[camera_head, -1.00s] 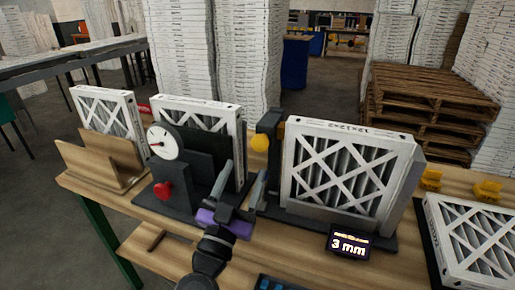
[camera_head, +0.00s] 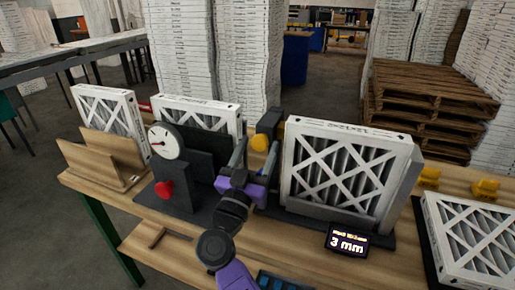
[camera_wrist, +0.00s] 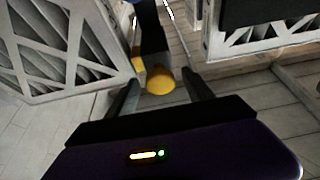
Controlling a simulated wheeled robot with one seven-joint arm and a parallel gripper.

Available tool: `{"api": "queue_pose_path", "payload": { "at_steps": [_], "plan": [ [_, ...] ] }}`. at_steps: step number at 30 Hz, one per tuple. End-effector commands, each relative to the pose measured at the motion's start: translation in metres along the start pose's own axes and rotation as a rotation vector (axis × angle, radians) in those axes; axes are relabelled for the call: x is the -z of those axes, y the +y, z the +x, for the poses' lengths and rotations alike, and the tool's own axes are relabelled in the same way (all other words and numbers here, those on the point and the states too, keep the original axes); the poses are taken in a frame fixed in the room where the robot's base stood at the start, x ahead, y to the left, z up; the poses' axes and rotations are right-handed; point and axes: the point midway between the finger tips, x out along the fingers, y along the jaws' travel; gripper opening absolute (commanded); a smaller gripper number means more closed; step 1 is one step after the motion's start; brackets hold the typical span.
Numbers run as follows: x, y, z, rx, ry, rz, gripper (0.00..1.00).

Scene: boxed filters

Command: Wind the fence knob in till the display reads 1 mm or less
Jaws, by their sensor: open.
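The yellow fence knob (camera_head: 259,143) sits on a dark post at the left of the fence fixture, and shows between my fingers in the wrist view (camera_wrist: 160,80). My gripper (camera_head: 257,150) is open, its fingers on either side of the knob as seen; whether they touch it I cannot tell. The display (camera_head: 347,242) at the front of the bench reads 3 mm. A white framed filter (camera_head: 345,172) stands upright in the fixture to the right of the knob.
A dial gauge (camera_head: 165,142) and a red knob (camera_head: 164,190) stand on a dark stand to the left. A wooden holder (camera_head: 103,163) with a filter is at far left. Another filter (camera_head: 470,238) lies at right, with yellow pieces (camera_head: 485,188) behind it.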

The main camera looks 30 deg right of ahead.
Motion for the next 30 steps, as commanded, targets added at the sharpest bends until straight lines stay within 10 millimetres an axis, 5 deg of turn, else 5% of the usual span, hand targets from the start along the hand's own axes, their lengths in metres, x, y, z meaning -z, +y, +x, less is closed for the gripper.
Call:
{"api": "queue_pose_path", "payload": {
  "at_steps": [4,13,30],
  "plan": [
    [0.0,0.0,-0.0001,0.0,0.0,0.0,0.59],
    [0.0001,0.0001,-0.0003,0.0,0.0,0.0,0.0],
    [0.0001,-0.0024,-0.0008,-0.074,0.001,0.179,0.0]
  ]
}}
